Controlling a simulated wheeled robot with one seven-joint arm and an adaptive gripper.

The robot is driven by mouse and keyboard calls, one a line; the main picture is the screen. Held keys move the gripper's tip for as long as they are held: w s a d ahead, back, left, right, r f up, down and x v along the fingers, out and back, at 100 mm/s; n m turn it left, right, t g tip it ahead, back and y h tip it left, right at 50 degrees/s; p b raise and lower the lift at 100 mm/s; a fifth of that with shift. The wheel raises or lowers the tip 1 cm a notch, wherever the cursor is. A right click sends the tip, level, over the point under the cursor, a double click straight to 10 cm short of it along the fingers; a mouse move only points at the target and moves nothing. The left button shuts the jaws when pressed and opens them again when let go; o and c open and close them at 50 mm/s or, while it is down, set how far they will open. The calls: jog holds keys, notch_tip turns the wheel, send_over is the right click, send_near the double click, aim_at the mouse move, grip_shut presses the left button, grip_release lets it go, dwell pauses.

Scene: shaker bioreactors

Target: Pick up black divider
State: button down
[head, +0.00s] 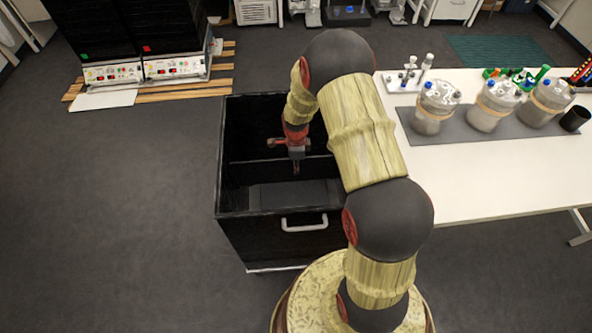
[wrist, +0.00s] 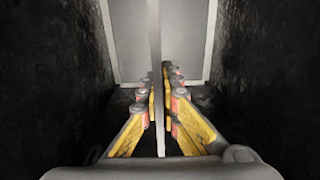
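The black divider (head: 262,161) is a thin upright panel whose top edge runs across the inside of the open black bin (head: 219,150). My gripper (head: 296,168) points down into the bin at the divider, right of the bin's middle. In the wrist view the divider (wrist: 156,45) shows edge-on as a thin grey strip. My gripper (wrist: 159,88) has its yellow-padded fingers on both sides of this strip, closed in close against it. The divider's lower part is hidden, and I cannot tell if it is clear of the bin floor.
The bin has a light handle (head: 304,222) on its front, and a dark flat item (head: 290,195) lies in its near part. A white table (head: 475,180) with jars stands close on the right. Open floor (head: 120,210) lies to the left.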

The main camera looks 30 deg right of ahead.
dwell(0.3)
notch_tip(320, 180, up, 30)
jog(key=p, duration=0.9)
jog(key=shift+f, duration=0.2)
jog(key=shift+a+f, duration=0.1)
